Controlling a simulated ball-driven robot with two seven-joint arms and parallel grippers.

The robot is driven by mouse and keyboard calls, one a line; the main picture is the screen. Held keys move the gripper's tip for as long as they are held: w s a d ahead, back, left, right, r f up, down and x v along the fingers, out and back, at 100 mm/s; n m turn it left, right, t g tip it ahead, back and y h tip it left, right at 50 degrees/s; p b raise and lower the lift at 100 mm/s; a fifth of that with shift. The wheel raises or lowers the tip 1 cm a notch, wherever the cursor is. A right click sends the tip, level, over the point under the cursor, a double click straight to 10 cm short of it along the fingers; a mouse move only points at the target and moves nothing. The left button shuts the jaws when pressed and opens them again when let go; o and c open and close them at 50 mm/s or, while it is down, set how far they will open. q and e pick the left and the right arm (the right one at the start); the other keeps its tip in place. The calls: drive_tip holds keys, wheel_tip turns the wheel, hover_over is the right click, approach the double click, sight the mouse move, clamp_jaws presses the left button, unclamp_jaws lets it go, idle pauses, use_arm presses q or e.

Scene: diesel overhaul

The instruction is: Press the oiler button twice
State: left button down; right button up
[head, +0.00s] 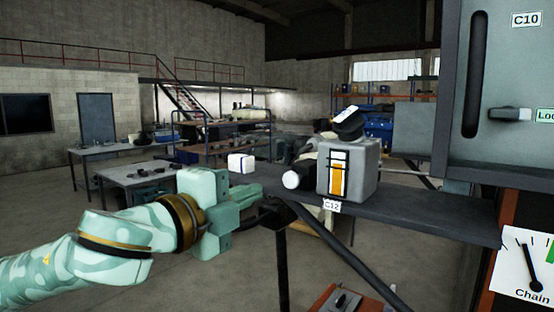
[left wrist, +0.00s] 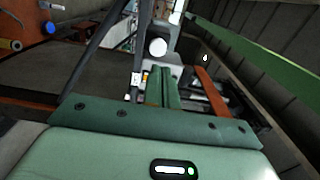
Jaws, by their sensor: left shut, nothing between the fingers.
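The oiler (head: 362,168) is a grey box on a dark shelf, with an orange-filled sight window (head: 338,178) and a C12 tag below it. A white round button (head: 291,180) sticks out on its left side. The button also shows in the left wrist view (left wrist: 157,47), beyond my fingertips. My left gripper (head: 258,190) is shut and empty, to the left of the button and pointing towards it, with a visible gap between. Its closed fingers also show in the left wrist view (left wrist: 163,88). My right gripper is not in view.
The dark shelf (head: 420,213) runs under the oiler, with a diagonal brace below. A white block (head: 241,163) appears just behind my gripper. A grey C10 cabinet (head: 500,110) and a Chain gauge (head: 526,265) stand on the right. Work tables (head: 130,175) are further back left.

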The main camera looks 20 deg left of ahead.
sight(289, 181)
use_arm(q)
drive_tip(key=x, duration=0.8)
drive_tip(key=shift+f+p, duration=0.3)
drive_tip(key=shift+p, duration=0.05)
drive_tip(key=shift+w+d, duration=0.1)
drive_tip(key=shift+w, duration=0.05)
